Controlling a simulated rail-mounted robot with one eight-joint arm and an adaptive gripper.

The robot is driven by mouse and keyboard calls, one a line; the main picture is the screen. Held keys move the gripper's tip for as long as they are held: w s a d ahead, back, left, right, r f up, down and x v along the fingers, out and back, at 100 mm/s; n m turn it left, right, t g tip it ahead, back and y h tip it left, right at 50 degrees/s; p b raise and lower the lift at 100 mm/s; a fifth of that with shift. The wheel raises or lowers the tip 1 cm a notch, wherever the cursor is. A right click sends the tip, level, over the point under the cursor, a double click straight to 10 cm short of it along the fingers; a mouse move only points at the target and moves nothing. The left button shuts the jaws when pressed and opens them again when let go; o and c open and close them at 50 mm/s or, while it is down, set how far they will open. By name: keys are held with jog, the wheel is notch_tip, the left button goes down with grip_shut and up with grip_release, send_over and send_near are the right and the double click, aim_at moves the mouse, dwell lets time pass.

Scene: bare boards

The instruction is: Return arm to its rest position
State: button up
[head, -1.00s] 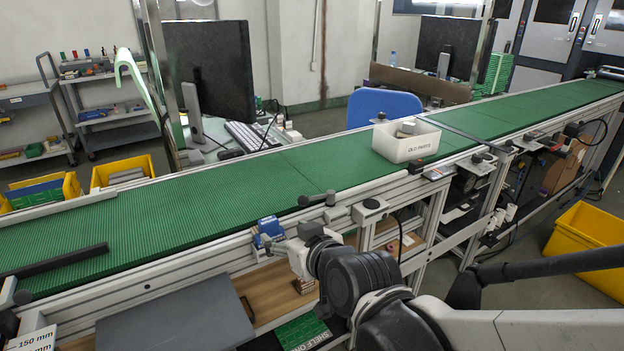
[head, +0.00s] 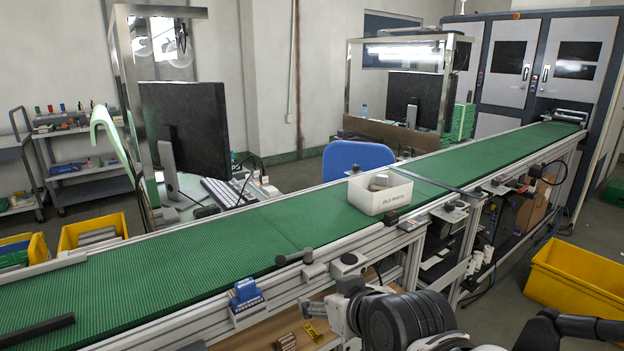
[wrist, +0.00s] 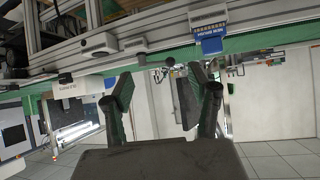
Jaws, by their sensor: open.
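My gripper (wrist: 162,84) is open in the wrist view, with its two dark fingers spread apart and nothing between them. My arm (head: 400,320) shows at the lower right of the head view, folded low on the near side of the green conveyor (head: 215,250). The fingertips cannot be made out in the head view. The wrist view is upside down, with the conveyor's near frame along the top, beyond the fingers and apart from them.
A white parts bin (head: 380,198) with a grey item stands on the conveyor. A yellow crate (head: 575,290) stands on the floor at right. Monitors stand behind the belt.

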jog(key=s+d+m+g+h+p, duration=0.1)
jog(key=s+d+m+h, duration=0.1)
jog(key=s+d, duration=0.3)
jog(key=s+d+r+m+g+h+p, duration=0.1)
jog(key=s+d, duration=0.5)
jog(key=d, duration=0.7)
jog(key=shift+r+m+g+h, duration=0.3)
jog(key=shift+m+g+h, duration=0.2)
jog(key=shift+m+h, duration=0.4)
jog(key=shift+s, duration=0.1)
